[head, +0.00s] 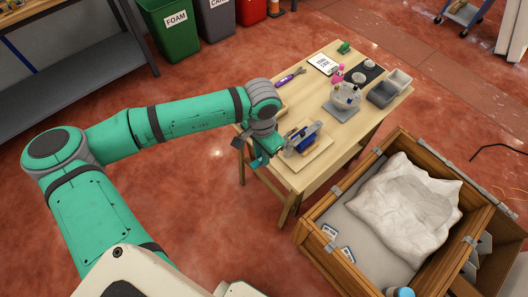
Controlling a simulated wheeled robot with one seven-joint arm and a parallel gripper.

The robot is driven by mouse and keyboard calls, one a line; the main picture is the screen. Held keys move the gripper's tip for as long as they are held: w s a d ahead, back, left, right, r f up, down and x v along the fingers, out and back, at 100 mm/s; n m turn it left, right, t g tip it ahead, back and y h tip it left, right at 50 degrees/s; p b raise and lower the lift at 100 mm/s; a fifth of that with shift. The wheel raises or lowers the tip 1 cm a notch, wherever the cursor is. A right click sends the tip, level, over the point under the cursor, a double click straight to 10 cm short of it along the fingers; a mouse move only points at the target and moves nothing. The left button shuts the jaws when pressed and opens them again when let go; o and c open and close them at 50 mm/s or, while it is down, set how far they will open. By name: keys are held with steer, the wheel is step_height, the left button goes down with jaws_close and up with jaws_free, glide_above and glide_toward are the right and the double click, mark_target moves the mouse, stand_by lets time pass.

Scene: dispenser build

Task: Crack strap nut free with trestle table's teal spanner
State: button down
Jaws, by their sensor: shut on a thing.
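My gripper (263,153) is over the near left edge of the trestle table (316,92), just left of a grey and blue clamped assembly (301,138) on a pale wooden board. It is shut on a small teal piece (258,163), which looks like the teal spanner; the wrist and fingers hide much of it. I cannot tell whether the spanner touches the assembly. The strap nut is too small or hidden to make out.
A purple-handled tool (290,77), a white clipboard (323,63), a round fixture on a grey base (345,98) and grey bins (382,94) occupy the table's far part. A wooden crate (326,221) holding a pale sack (408,197) stands close on the right.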

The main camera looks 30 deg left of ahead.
steer(key=shift+f, duration=1.05)
steer(key=shift+s, duration=0.15)
steer(key=shift+f, duration=1.25)
stand_by(0.7)
steer(key=shift+s+d+n, duration=0.2)
steer(key=shift+d+n, duration=0.4)
steer(key=shift+s+d+n, duration=0.15)
steer(key=shift+d+n, duration=0.4)
steer(key=shift+n, duration=0.05)
